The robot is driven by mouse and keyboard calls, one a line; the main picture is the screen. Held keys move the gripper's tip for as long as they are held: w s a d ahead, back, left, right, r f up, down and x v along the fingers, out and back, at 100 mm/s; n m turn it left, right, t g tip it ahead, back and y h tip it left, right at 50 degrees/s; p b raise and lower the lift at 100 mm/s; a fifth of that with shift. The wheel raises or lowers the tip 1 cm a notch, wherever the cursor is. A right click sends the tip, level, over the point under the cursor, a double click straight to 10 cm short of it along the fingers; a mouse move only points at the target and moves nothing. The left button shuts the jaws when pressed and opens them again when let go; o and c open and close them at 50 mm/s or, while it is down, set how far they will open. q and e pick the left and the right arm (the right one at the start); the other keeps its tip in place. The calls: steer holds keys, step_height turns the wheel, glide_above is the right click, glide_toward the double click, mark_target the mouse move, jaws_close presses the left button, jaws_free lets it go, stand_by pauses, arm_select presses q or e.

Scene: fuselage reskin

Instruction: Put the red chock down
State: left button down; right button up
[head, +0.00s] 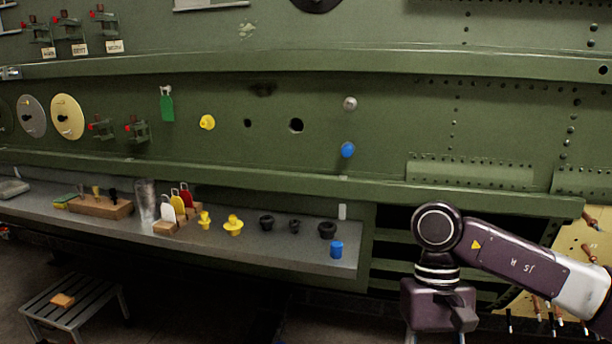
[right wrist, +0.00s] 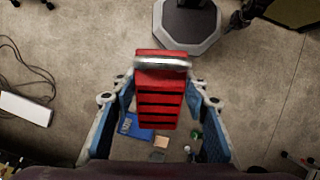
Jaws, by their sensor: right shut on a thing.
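The red chock (right wrist: 160,108), a ridged red block with dark grooves and a silvery bar across one end, is in the right wrist view. It sits between the two blue-lined fingers of my right gripper (right wrist: 162,98), which is shut on it. The floor (right wrist: 252,105) shows below, and the chock appears held above it. In the head view my right arm comes in from the right and bends down at the lower right. The fingers and chock are hidden there. My left gripper is in neither view.
A grey octagonal base (right wrist: 190,45) stands ahead on the floor. A blue item (right wrist: 132,125) and small objects lie beneath the gripper. Cables and a white box (right wrist: 25,108) lie left. In the head view, a shelf (head: 270,242) holds plugs, and a low stool (head: 75,300) stands lower left.

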steer(key=s+f, duration=0.4)
steer(key=shift+f, duration=0.4)
steer(key=shift+w+r, duration=0.1)
